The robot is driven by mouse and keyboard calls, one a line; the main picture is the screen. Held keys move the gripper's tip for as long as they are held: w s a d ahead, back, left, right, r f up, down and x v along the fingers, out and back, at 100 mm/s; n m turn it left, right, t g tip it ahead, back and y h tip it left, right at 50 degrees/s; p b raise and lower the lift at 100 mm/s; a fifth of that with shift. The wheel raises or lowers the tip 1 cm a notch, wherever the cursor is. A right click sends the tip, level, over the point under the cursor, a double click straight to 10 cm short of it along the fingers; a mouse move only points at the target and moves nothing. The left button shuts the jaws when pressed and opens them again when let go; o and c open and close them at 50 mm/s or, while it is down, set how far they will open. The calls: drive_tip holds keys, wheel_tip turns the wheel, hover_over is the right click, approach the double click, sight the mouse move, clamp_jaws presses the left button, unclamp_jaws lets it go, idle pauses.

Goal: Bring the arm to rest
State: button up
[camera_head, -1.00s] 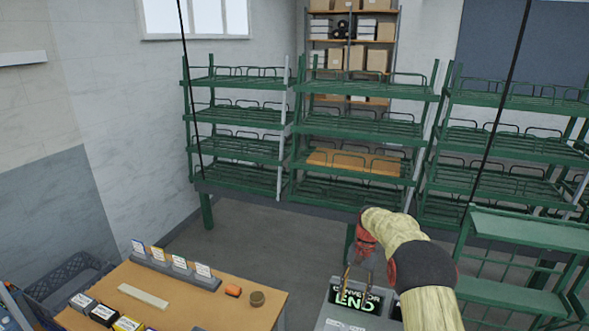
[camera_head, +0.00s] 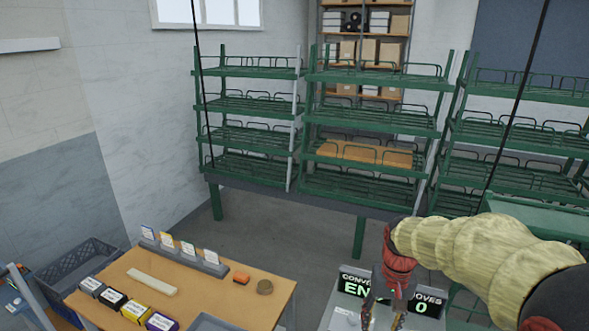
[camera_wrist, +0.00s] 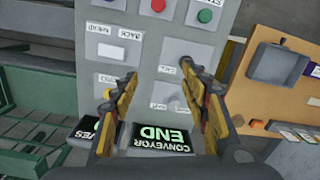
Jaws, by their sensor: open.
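My gripper (camera_head: 383,312) hangs from my arm at the lower right of the head view, in front of a grey panel. Its two fingers are apart with nothing between them, as the wrist view also shows (camera_wrist: 160,88). In the wrist view the grey panel (camera_wrist: 145,58) lies beyond the fingers, with red, green and blue round buttons and white labels. A black sign (camera_wrist: 162,138) reading CONVEYOR END shows between the fingers. In the head view my gripper partly covers this sign (camera_head: 353,285). Whether the fingertips touch the panel cannot be told.
A wooden table (camera_head: 215,295) with several small boxes, label cards and an orange item stands at the lower left. A dark crate (camera_head: 78,268) sits beside it. Green racks (camera_head: 365,125) fill the back. Grey floor (camera_head: 270,230) lies open between table and racks.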

drive_tip(key=s+a+r+t+b, duration=0.1)
drive_tip(key=s+r+t+b, duration=0.1)
drive_tip(key=s, duration=0.8)
drive_tip(key=s+a+r+n+t+b, duration=0.1)
drive_tip(key=s+t+b, duration=0.3)
drive_tip(key=s, duration=0.5)
drive_tip(key=shift+s+a+r+n+b, duration=0.15)
drive_tip(key=shift+s+r+n+b, duration=0.2)
drive_tip(key=shift+b, duration=0.6)
drive_tip(key=shift+r, duration=0.1)
